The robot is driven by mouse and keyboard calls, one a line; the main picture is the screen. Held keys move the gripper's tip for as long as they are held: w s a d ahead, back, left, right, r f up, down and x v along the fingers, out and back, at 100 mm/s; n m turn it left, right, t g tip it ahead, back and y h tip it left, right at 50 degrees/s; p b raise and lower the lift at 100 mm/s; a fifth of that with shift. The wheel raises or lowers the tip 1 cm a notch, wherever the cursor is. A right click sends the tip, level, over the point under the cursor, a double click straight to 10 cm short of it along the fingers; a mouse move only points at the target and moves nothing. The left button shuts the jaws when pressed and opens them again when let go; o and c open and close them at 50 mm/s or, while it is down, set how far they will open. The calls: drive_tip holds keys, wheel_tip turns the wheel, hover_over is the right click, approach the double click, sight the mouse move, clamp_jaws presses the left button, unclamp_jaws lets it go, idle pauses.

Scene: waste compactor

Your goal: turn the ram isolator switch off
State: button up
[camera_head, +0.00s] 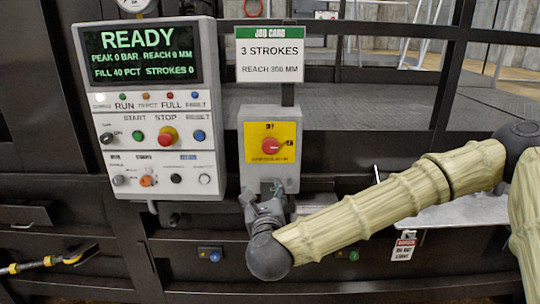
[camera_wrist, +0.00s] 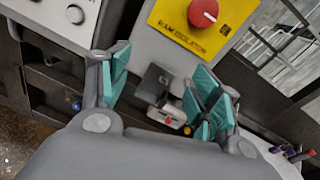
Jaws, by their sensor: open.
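The ram isolator switch is a round red knob (camera_head: 270,147) on a yellow plate (camera_head: 257,130), on a grey box below the job card. In the wrist view the knob (camera_wrist: 204,13) shows at the top, with "RAM ISOLATOR" lettered on the yellow plate. The knob has a pale mark toward its right side; I cannot read its set position for certain. My gripper (camera_head: 264,192) is just below the knob, at the lower part of the grey box. In the wrist view its teal-padded fingers (camera_wrist: 158,90) are apart, with nothing held between them.
A small grey fitting with a red dot (camera_wrist: 168,121) shows between and beyond the fingers. The control panel (camera_head: 155,100) stands left of the isolator, its screen reading READY. The job card (camera_head: 270,54) hangs above. A "do not" tag (camera_head: 403,246) hangs at lower right.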

sight(270, 148)
wheel_tip(270, 148, up, 7)
drive_tip(key=w+d+m+t+h, duration=0.1)
drive_tip(key=d+m, duration=0.1)
drive_tip(key=m, duration=0.2)
drive_tip(key=w+p, duration=0.2)
drive_tip(key=w, duration=0.1)
drive_tip(key=w+p, duration=0.2)
drive_tip(key=w, duration=0.1)
drive_tip(key=w+p, duration=0.1)
drive_tip(key=w, duration=0.3)
drive_tip(key=shift+r+p, duration=0.25)
drive_tip(key=shift+p, duration=0.15)
drive_tip(key=shift+w+f, duration=0.15)
drive_tip(key=shift+w, duration=0.25)
drive_tip(key=c, duration=1)
